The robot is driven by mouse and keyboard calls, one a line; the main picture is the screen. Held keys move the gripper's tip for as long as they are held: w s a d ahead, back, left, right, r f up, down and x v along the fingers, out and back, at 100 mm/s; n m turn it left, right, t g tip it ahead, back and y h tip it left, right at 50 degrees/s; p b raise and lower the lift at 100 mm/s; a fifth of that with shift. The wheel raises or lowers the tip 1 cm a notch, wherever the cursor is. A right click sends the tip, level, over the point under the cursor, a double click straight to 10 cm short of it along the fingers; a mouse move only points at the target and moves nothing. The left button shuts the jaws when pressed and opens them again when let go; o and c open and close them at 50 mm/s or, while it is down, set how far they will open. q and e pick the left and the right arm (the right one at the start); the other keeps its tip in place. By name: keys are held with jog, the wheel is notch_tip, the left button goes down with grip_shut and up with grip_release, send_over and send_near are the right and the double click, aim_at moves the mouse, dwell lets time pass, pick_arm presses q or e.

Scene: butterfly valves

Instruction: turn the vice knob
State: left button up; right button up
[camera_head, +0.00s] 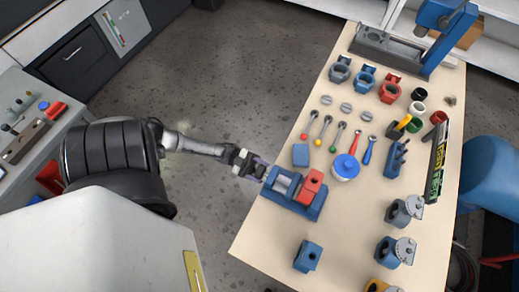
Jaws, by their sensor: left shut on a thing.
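The vice (313,211) is blue, with a grey screw part on the left and a red block on the right. It sits at the left edge of the wooden table. My left gripper (263,172) reaches in from the left and is shut at the vice's left end, on the vice knob. The knob is mostly hidden by the fingers and too small to see clearly. My right gripper is not in view.
The table (268,245) also holds a blue round container (346,168), a small blue block (300,155) and several valve parts. A blue press (445,40) stands at the far end. Open floor (235,75) lies left of the table.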

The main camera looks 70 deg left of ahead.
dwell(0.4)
pick_arm(q)
jog(key=o, duration=0.9)
jog(key=shift+s+a+f, duration=0.2)
jog(key=shift+a, duration=0.1)
jog(key=b+v, duration=0.3)
jog(key=v, duration=1)
jog(key=shift+s+r, duration=0.1)
jog(key=shift+r, duration=0.1)
